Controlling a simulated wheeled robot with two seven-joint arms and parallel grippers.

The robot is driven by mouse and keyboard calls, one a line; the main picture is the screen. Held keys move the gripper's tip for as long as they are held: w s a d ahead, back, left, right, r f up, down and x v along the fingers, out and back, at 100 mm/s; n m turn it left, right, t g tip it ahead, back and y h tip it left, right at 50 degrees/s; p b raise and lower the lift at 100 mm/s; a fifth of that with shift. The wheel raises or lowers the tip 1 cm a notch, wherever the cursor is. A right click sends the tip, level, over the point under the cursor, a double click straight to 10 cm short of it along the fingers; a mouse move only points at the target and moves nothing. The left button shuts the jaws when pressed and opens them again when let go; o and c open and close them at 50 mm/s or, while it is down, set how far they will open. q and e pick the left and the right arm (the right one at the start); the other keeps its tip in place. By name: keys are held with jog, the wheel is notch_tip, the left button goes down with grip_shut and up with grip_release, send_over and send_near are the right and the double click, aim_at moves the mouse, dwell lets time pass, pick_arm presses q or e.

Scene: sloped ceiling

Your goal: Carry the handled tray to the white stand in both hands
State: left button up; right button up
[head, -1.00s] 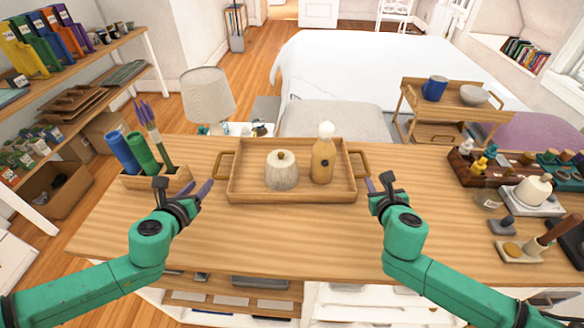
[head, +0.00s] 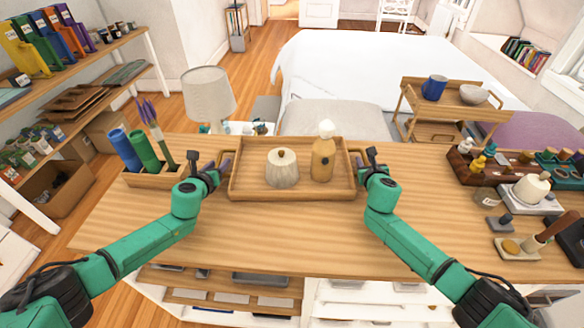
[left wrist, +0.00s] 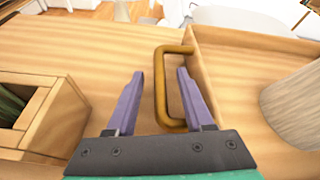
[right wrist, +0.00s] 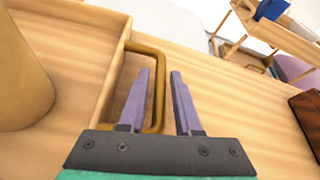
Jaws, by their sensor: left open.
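The handled wooden tray (head: 292,193) lies on the wooden table, with a handle at each end. It carries a pale ribbed jar (head: 282,170) and a tan bottle with a white cap (head: 323,160). My left gripper (head: 222,168) is open at the left handle (left wrist: 160,90); its fingers stand on either side of the bar, apart from it. My right gripper (head: 360,164) is open at the right handle (right wrist: 159,90), with the bar between its fingers and gaps visible. I cannot clearly identify the white stand.
Jars, blocks and a white-based item (head: 530,201) crowd the table's right end. A lamp (head: 208,95), a bed (head: 350,70) and a wooden trolley (head: 455,108) stand behind. The table in front is clear.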

pick_arm(q)
jog(key=shift+w, duration=0.2)
pick_arm(e)
jog(key=shift+w+f, duration=0.1)
jog(key=shift+w, duration=0.1)
pick_arm(q)
jog(key=shift+s, duration=0.15)
pick_arm(e)
jog(key=shift+s, duration=0.15)
pick_arm(q)
jog(key=shift+c, duration=0.7)
pick_arm(e)
jog(key=shift+c, duration=0.6)
pick_arm(q)
jog(key=c, duration=0.5)
pick_arm(e)
grip_shut()
pick_arm(q)
grip_shut()
jog(key=shift+r, duration=0.1)
